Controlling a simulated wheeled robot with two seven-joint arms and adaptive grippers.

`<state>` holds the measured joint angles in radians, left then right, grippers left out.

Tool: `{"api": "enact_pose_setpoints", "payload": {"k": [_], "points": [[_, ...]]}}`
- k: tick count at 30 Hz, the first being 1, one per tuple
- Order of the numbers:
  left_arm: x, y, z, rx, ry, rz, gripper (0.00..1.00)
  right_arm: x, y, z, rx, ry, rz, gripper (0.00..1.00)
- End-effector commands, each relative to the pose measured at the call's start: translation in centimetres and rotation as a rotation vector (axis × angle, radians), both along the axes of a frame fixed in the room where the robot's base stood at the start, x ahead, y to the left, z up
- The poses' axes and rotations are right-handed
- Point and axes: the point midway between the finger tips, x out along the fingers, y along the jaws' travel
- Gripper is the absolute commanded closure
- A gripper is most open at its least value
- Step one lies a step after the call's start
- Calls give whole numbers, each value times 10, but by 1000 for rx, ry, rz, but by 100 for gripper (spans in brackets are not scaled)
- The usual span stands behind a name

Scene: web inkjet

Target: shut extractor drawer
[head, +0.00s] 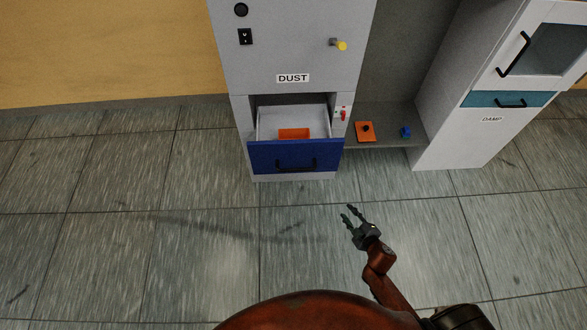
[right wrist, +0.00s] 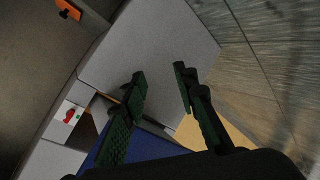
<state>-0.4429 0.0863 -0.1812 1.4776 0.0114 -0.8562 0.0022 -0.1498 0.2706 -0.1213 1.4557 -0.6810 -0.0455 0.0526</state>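The extractor is a grey cabinet labelled DUST (head: 292,78). Its drawer (head: 295,157) has a blue front with a black handle (head: 295,166) and is pulled out toward me. An orange block or tray (head: 294,133) shows inside the drawer. My right gripper (head: 353,212) is in front of the drawer, to its lower right, apart from it. Its two fingers are spread with nothing between them; the gap also shows in the right wrist view (right wrist: 160,78). There, part of the blue front (right wrist: 155,152) shows behind the fingers. My left gripper is not in view.
A low grey shelf (head: 385,138) beside the extractor holds an orange plate (head: 365,131) and a small blue item (head: 405,132). A red switch (head: 343,115) is right of the drawer opening. A white cabinet labelled DAMP (head: 455,150) stands at right. The tiled floor in front is clear.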

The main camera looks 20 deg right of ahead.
Motion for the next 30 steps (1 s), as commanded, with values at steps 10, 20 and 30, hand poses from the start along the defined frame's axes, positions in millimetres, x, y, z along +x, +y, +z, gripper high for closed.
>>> {"api": "enact_pose_setpoints", "payload": {"k": [10,20,30], "points": [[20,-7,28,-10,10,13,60,98,123,188,-358,-463,602,73],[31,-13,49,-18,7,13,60,124,152,196,-403,-498,667,73],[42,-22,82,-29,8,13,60,162,173,190,-400,-496,665,73]]}}
